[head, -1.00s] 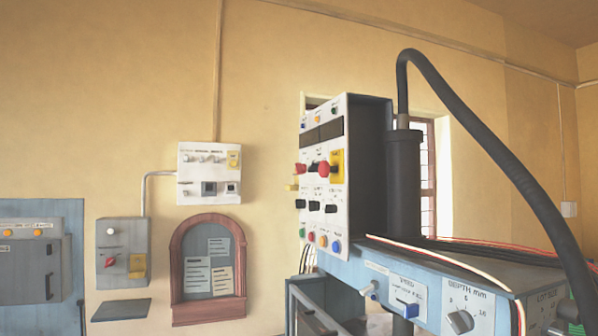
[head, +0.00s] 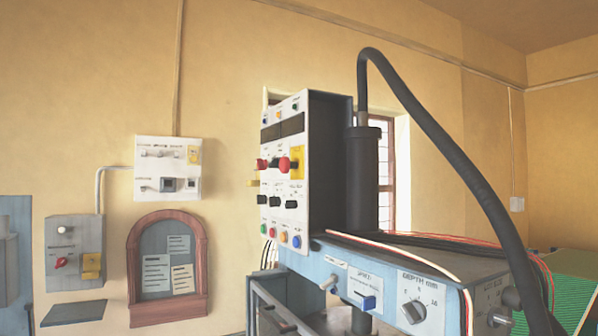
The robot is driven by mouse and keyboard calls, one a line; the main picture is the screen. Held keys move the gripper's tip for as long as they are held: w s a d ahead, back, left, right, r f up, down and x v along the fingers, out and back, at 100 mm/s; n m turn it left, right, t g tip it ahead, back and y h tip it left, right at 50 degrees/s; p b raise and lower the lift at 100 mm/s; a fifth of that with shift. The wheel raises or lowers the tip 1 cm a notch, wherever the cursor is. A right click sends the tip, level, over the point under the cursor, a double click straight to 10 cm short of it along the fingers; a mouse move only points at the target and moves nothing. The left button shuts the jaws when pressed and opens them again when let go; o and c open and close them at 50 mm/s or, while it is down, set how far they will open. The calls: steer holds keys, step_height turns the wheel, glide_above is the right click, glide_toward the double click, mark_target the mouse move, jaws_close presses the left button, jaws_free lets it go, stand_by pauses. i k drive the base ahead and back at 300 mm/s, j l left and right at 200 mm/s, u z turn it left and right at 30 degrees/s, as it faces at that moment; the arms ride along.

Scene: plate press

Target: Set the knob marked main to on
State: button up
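No label reading "main" is legible, so I cannot tell which knob bears it. A grey wall box (head: 74,235) at the left has a red knob (head: 61,262) beside a yellow plate (head: 91,265). The white control panel (head: 283,220) of the machine carries a red knob (head: 284,164) next to a yellow plate (head: 297,162), with another red knob (head: 262,164) to its left. A white wall box (head: 167,190) has small switches and a yellow part. The settings of these knobs are too small to read. My gripper is not in view.
The machine's blue bench (head: 389,290) has a depth dial (head: 414,312) and a blue switch (head: 369,302). A thick black hose (head: 440,160) arches over it. A red-framed notice board (head: 168,268) hangs on the wall. A green striped surface (head: 574,300) lies at the lower right.

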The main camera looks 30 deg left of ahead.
mark_target(263, 164)
steer(key=k+j, duration=0.45)
steer(key=j, duration=0.2)
steer(key=k+j, duration=0.2)
steer(key=j, duration=0.2)
steer(key=k+j, duration=0.25)
steer(key=j, duration=0.2)
steer(key=k+j, duration=0.2)
steer(key=j, duration=0.2)
steer(key=i+j, duration=0.1)
steer(key=j, duration=0.35)
steer(key=i+j, duration=0.15)
steer(key=j, duration=0.25)
steer(key=i+j, duration=0.1)
steer(key=j, duration=0.35)
steer(key=i+j, duration=0.15)
steer(key=j, duration=0.25)
steer(key=z, duration=0.05)
